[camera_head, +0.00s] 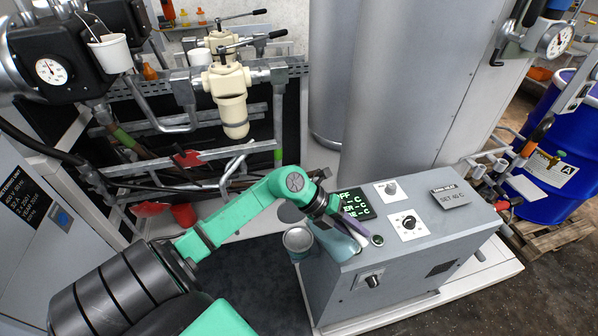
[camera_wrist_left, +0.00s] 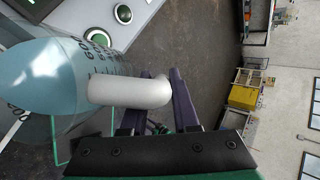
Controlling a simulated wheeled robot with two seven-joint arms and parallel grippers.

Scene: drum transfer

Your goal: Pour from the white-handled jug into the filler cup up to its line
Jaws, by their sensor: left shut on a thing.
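The jug (camera_wrist_left: 60,75) fills the left of the left wrist view, with a clear blue-tinted body, dark lettering and a white handle (camera_wrist_left: 130,92). My left gripper (camera_wrist_left: 172,85) is shut on this handle, one purple finger on each side. In the head view the left gripper (camera_head: 325,207) is over the near left end of the grey control box, and the jug (camera_head: 337,242) shows as a pale teal shape below it. A round open grey cup (camera_head: 298,240) is just left of the jug; I cannot tell its line or its fill level. My right gripper is not in view.
The grey control box (camera_head: 420,235) has a green-lit display (camera_head: 356,204) and knobs close to the jug. A cream filter housing (camera_head: 232,100) and pipes stand behind. A white cup (camera_head: 110,52) hangs upper left. A blue drum (camera_head: 560,170) stands right.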

